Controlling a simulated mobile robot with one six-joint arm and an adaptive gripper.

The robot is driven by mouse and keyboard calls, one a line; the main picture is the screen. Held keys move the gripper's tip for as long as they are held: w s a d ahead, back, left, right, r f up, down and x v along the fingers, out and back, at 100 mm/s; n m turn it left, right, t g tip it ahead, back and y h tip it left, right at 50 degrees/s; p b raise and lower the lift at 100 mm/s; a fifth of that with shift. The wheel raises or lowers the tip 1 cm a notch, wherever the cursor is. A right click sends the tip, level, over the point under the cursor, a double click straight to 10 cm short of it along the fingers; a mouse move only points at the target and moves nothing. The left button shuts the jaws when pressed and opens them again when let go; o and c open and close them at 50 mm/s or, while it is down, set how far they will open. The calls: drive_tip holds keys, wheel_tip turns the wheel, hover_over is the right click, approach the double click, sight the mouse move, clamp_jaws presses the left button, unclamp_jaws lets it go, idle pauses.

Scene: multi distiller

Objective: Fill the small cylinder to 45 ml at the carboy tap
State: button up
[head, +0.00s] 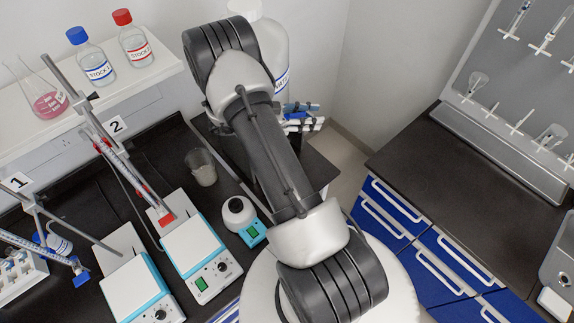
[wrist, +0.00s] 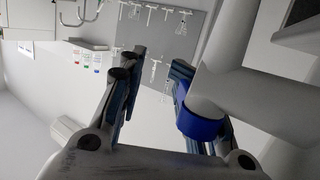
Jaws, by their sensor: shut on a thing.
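The carboy (head: 268,45) is a large white bottle at the back, partly hidden behind my arm. Its tap is hidden in the head view. My gripper (head: 306,116) is just in front of the carboy, on its right side. In the wrist view my gripper (wrist: 150,85) has its blue-padded fingers apart on either side of a narrow gap. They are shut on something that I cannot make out. A white tube-like part with a blue band (wrist: 200,122) overlaps the right finger; I cannot tell whether they touch. No small cylinder or liquid level is clearly visible.
A beaker (head: 201,167) stands on the dark bench left of my arm, near two stirrer hotplates (head: 195,245) and a small round device (head: 239,213). Stock bottles (head: 92,58) and a pink flask (head: 44,98) stand on the shelf. A pegboard (head: 520,85) hangs at right.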

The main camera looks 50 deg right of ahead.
drive_tip(key=o, duration=0.4)
drive_tip(key=shift+s+r+m+g+y, duration=0.1)
drive_tip(key=shift+m+g+y, duration=0.2)
drive_tip(key=shift+m, duration=0.1)
